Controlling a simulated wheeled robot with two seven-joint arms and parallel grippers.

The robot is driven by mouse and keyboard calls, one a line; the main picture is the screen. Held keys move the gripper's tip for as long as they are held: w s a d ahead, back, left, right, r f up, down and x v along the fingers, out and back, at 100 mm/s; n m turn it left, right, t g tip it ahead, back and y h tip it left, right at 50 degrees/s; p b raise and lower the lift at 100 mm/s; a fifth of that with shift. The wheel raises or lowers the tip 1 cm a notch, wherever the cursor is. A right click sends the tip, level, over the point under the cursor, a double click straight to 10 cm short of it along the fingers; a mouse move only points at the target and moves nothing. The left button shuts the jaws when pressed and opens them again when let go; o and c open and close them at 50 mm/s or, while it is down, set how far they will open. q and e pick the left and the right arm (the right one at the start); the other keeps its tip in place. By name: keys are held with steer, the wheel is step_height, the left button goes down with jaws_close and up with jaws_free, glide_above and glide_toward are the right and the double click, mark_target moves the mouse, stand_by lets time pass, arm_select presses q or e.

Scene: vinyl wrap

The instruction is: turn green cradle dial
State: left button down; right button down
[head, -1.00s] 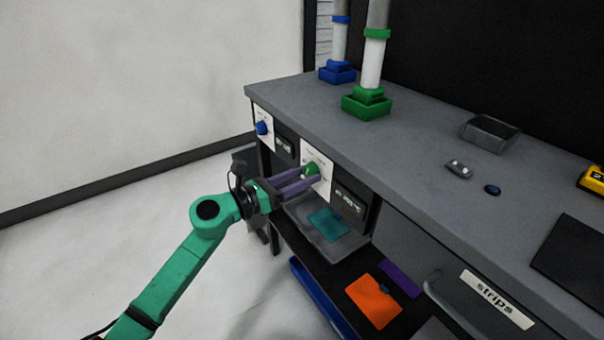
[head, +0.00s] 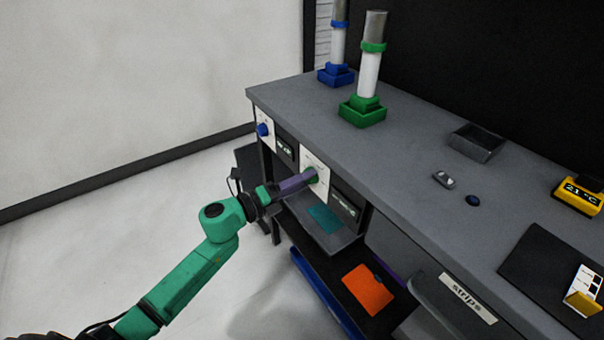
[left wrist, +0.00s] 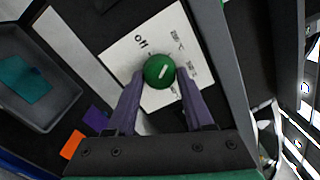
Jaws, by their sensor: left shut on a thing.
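The green dial (left wrist: 159,71) sits on a white panel (left wrist: 118,56) with dark markings, on the front of the bench. Its white pointer mark shows in the left wrist view, tilted against the picture. In the head view the dial (head: 311,176) is partly hidden by my fingers. My left gripper (left wrist: 158,80) has its two purple fingers on either side of the dial and is shut on it. It also shows in the head view (head: 304,178). The green cradle (head: 362,111) stands on the bench top and holds an upright white and grey tube (head: 370,75). My right gripper is not in view.
A blue dial (head: 263,129) and blue cradle (head: 336,76) are farther left. A dark display (head: 346,206) is right of the green dial. A grey tray with a teal sheet (head: 325,218) is below. A drawer labelled strips (head: 468,298) is at right.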

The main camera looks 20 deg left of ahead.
arm_select(q)
steer(key=shift+r+n+p, duration=0.15)
steer(key=shift+n+p, duration=3.75)
steer(key=shift+n, duration=1.6)
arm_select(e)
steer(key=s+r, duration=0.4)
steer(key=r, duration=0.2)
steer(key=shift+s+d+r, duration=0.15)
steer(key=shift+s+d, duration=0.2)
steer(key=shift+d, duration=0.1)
arm_select(q)
steer(key=shift+c, duration=1.4)
jaws_free()
steer(key=v, duration=1.4)
steer(key=shift+s, duration=0.25)
